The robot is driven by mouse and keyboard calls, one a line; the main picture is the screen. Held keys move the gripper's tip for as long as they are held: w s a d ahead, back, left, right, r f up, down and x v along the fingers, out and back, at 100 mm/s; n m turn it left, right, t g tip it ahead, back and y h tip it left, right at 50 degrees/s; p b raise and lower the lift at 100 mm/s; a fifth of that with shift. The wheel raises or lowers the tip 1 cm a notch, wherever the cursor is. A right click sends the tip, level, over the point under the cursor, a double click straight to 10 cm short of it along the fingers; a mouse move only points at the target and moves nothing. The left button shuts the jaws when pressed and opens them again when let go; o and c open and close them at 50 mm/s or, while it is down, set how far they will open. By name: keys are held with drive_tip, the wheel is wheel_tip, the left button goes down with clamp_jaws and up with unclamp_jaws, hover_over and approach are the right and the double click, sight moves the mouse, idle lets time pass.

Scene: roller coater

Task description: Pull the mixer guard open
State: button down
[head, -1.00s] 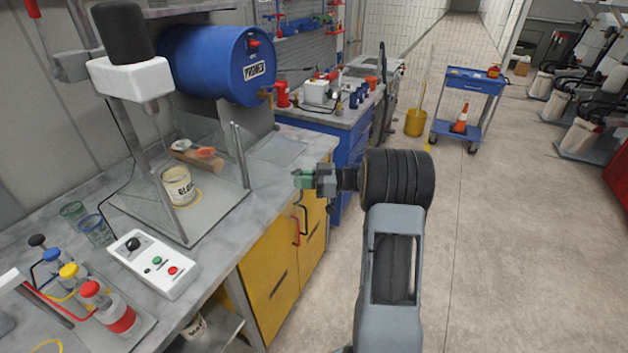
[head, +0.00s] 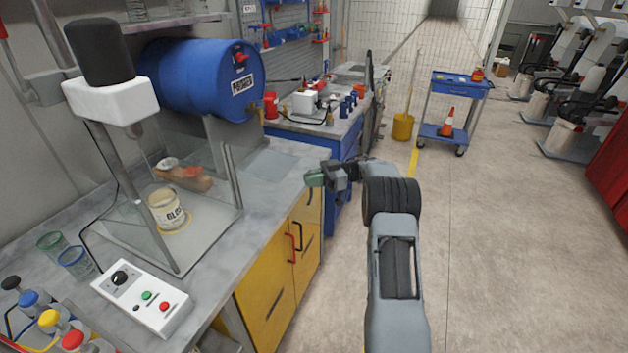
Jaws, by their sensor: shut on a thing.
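The mixer (head: 112,101) stands on the left bench, with a white head, a black motor and a grey post. Clear guard panels (head: 140,238) surround its base, and an upright grey bar (head: 231,176) stands at their right. A labelled tub (head: 167,209) sits inside. How far the guard is open is hard to tell. My gripper (head: 314,179) is right of the guard, near the bench's far right corner and apart from the grey bar. Its greenish end is closed, and I cannot make out what is between the jaws.
A white control box (head: 141,298), glass beakers (head: 75,262) and coloured bottles (head: 60,325) stand on the near bench. A blue drum (head: 200,78) lies behind the mixer. Yellow cabinet doors (head: 268,270) are below. Open floor (head: 490,240) lies right, with a blue cart (head: 452,112) farther off.

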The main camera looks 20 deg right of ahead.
drive_tip(key=shift+a+r, duration=0.1)
drive_tip(key=c, duration=1.6)
unclamp_jaws()
drive_tip(key=shift+o, duration=0.7)
drive_tip(key=shift+w+a, duration=0.1)
drive_tip(key=shift+a, duration=0.1)
drive_tip(key=shift+o, duration=1.1)
drive_tip(key=shift+d, duration=0.2)
drive_tip(key=d+p, duration=0.3)
drive_tip(key=d, duration=0.4)
drive_tip(key=shift+d, duration=0.3)
drive_tip(key=shift+s, duration=0.2)
drive_tip(key=shift+w, duration=0.1)
